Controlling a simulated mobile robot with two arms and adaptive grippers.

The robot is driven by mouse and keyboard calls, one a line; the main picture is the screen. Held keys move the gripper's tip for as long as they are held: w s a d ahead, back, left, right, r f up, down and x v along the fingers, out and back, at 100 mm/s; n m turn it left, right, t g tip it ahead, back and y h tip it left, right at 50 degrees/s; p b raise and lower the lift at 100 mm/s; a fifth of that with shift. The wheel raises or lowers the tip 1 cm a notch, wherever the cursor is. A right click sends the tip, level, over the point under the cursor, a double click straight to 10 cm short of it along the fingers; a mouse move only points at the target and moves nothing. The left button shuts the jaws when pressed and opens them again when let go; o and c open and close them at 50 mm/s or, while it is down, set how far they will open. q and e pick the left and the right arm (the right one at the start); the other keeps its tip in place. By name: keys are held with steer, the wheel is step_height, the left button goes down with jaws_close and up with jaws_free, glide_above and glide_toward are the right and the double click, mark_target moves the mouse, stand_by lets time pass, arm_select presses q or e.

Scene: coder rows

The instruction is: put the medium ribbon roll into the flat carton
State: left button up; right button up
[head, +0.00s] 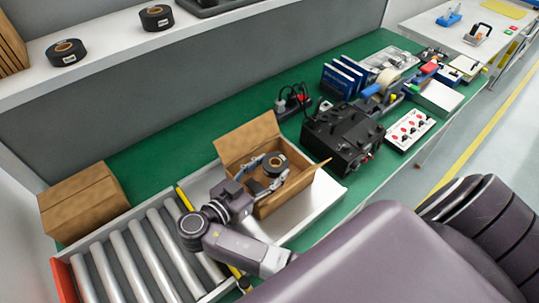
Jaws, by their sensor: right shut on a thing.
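The open carton (294,193), brown with raised flaps, stands on a pale plate at the end of the roller conveyor. A black ribbon roll (275,161) with a brown core shows within the carton's opening. My right gripper (268,178) reaches over the carton's left front side and is shut on this roll. The roll's lower part is hidden by the gripper, so I cannot tell whether it touches the carton floor. Two other black rolls stand on the upper shelf, one at the left (66,52) and one farther right (156,17). My left gripper is not in view.
A closed brown box (83,202) sits left of the rollers (150,252). A black machine (343,137) stands close to the carton's right flap. A power strip (293,102), blue binders (343,77) and a switch panel (409,130) lie farther along the green bench.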

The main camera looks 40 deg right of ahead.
steer(key=o, duration=0.9)
steer(key=shift+o, duration=0.2)
steer(key=shift+r+p, duration=0.6)
steer(key=shift+p, duration=0.15)
steer(key=b+v, duration=0.1)
steer(key=v, duration=0.2)
steer(key=b+v, duration=0.1)
steer(key=v, duration=0.2)
steer(key=shift+a+f, duration=0.15)
steer(key=shift+a, duration=0.25)
steer(key=shift+s+a, duration=0.2)
steer(key=shift+a, duration=0.15)
